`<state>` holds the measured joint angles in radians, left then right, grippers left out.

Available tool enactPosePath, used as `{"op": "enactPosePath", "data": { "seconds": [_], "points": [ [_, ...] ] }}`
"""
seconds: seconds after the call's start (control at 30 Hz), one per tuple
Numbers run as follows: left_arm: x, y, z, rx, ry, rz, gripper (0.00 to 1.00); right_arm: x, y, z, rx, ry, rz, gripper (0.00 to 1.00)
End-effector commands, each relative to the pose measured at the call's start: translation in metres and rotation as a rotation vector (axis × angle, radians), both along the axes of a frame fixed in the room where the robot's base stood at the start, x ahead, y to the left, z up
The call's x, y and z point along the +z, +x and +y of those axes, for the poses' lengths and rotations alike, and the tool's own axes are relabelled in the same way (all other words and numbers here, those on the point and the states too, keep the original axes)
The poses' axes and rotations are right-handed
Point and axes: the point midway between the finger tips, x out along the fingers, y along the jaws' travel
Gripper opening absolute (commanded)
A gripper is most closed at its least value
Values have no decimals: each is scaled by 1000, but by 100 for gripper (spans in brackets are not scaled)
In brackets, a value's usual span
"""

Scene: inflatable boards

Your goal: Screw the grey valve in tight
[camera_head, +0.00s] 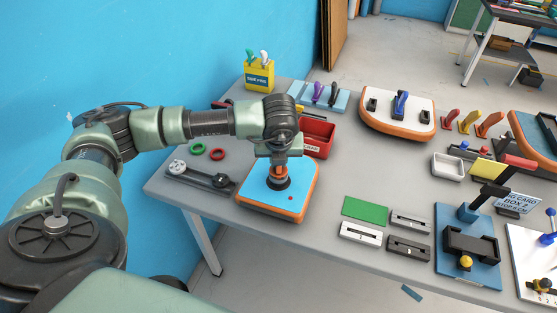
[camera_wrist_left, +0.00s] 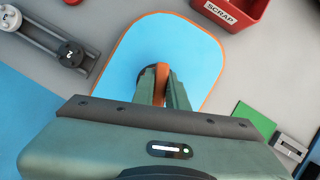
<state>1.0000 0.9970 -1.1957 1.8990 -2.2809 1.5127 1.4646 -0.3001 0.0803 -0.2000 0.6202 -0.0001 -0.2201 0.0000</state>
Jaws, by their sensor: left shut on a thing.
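My left gripper (camera_head: 279,166) is over the blue board with an orange rim (camera_head: 252,196), pointing down. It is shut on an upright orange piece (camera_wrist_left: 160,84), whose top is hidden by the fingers. A dark grey round part, seemingly the valve (camera_head: 277,183), sits on the board right under the orange piece. In the wrist view the fingers mostly cover this part, so I cannot tell how deep it is seated. My right gripper is not in view.
A grey rack (camera_head: 200,177) with a light and a dark round cap lies left of the board. Red and green rings (camera_head: 217,154) lie behind it. A red scrap bin (camera_head: 318,138) stands close behind the board. A green card (camera_head: 365,208) and small slotted blocks lie to the right.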

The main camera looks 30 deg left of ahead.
Motion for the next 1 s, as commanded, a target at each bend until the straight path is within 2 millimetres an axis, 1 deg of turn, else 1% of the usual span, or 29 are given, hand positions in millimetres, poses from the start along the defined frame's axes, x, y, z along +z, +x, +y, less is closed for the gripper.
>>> {"op": "enactPosePath", "data": {
  "seconds": [0.53, 0.7, 1.0],
  "points": [
    [-3, 0, 0, -241, -1, -1, 0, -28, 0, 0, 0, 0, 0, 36],
    [-1, 0, 0, -293, 0, -1, 0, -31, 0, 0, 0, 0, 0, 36],
    [0, 0, 0, -298, -1, -1, 0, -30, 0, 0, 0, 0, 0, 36]
  ]
}}
